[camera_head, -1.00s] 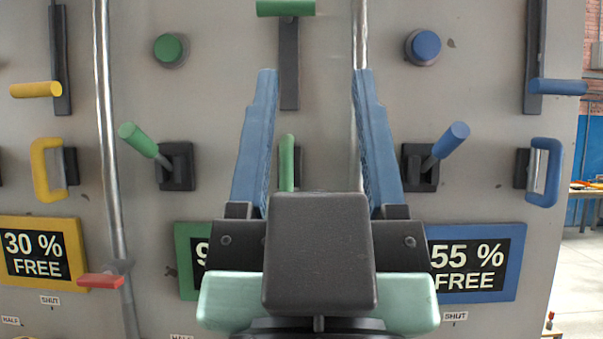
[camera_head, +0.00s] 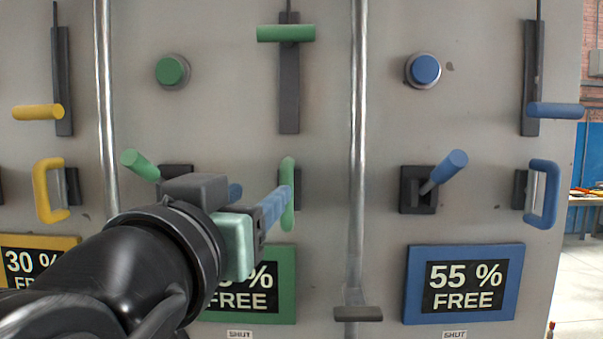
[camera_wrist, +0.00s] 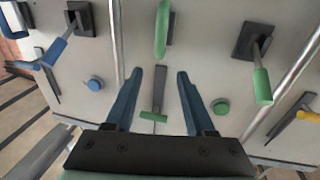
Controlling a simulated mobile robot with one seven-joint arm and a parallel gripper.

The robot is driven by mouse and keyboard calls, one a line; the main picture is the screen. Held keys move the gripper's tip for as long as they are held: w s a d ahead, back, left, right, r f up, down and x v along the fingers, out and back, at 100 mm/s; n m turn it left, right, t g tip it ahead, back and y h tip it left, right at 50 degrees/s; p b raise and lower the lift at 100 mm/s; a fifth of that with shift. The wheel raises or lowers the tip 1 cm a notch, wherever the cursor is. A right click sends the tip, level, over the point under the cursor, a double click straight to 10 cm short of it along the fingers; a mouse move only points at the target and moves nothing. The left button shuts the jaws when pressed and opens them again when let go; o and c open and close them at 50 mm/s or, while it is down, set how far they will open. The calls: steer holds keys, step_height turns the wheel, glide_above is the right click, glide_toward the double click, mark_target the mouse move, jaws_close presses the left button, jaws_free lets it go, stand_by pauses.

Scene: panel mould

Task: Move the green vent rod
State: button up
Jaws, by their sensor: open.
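The green vent rod is most likely the green crossbar (camera_head: 286,34) on a dark vertical slide (camera_head: 289,90), with a thin rod rising above it. The crossbar sits near the upper part of the slide. It also shows in the wrist view (camera_wrist: 153,116), upside down, between the fingers and close to the palm in the picture. My gripper (camera_head: 264,200) is open, its blue fingers pointing right toward the panel, below the crossbar, beside the green loop handle (camera_head: 287,195). In the wrist view, nothing is between the open fingertips (camera_wrist: 160,72); the loop handle (camera_wrist: 161,28) is past them.
A green knob (camera_head: 172,71) and tilted green lever (camera_head: 138,165) are on the left. My arm partly hides the green-framed sign (camera_head: 285,310). Metal pipes (camera_head: 357,150) run vertically; one carries a dark handle (camera_head: 358,314). Blue and yellow controls flank the green ones.

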mark_target(284, 182)
steer(key=shift+g, duration=0.3)
steer(key=w+p, duration=0.2)
steer(key=w, duration=0.2)
steer(key=w+d+p, duration=0.1)
steer(key=w+p, duration=0.1)
steer(key=w, duration=0.2)
steer(key=w+d+p, duration=0.1)
steer(key=w, duration=0.3)
steer(key=shift+w+d+f+p, duration=0.2)
steer(key=shift+w+d+p, duration=0.05)
steer(key=shift+w+p, duration=0.15)
jaws_close()
stand_by(0.6)
